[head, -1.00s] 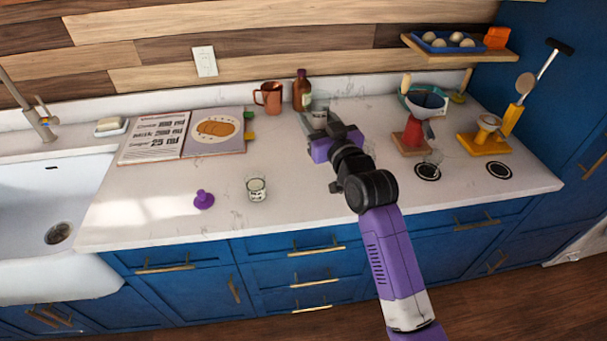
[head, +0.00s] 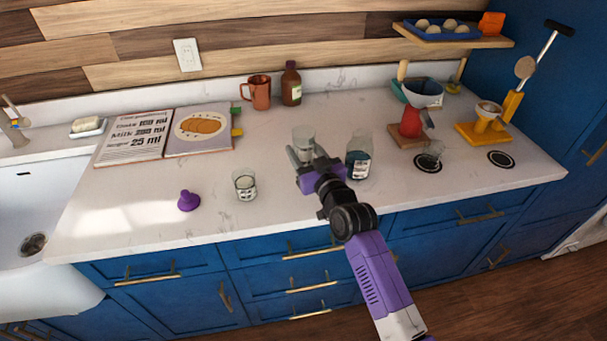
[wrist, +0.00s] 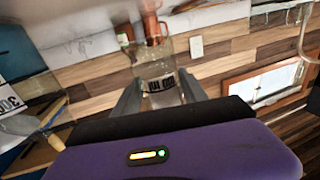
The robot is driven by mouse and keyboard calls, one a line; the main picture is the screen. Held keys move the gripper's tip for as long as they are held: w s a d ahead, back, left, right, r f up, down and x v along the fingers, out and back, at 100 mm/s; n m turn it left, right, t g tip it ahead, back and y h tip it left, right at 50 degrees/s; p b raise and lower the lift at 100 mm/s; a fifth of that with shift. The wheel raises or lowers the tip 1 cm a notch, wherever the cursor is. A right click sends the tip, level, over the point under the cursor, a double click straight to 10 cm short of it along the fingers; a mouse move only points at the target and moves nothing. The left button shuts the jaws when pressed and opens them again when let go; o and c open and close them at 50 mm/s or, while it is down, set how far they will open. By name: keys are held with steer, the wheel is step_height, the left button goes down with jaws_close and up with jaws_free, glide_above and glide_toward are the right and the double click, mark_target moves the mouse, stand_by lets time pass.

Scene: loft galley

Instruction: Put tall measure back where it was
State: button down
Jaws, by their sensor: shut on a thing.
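My gripper (head: 303,165) is shut on a clear glass measure, which I take to be the tall measure (head: 303,139). Its upper part shows above the jaws; its lower part is hidden by the gripper in the head view. In the wrist view the measure (wrist: 158,72) is between the two fingers, with dark print on its side that is hard to read. I cannot tell how far its base is from the counter.
A purple knobbed piece (head: 188,201) is at the front left of the counter (head: 130,235). An open cookbook (head: 165,135), copper jug (head: 260,92) and brown bottle (head: 291,84) are behind. Clear counter lies behind my gripper.

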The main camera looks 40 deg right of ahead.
steer(key=shift+f+b, duration=1.9)
steer(key=shift+f, duration=0.65)
steer(key=shift+f, duration=0.1)
steer(key=shift+f, duration=0.15)
steer(key=c, duration=0.6)
jaws_free()
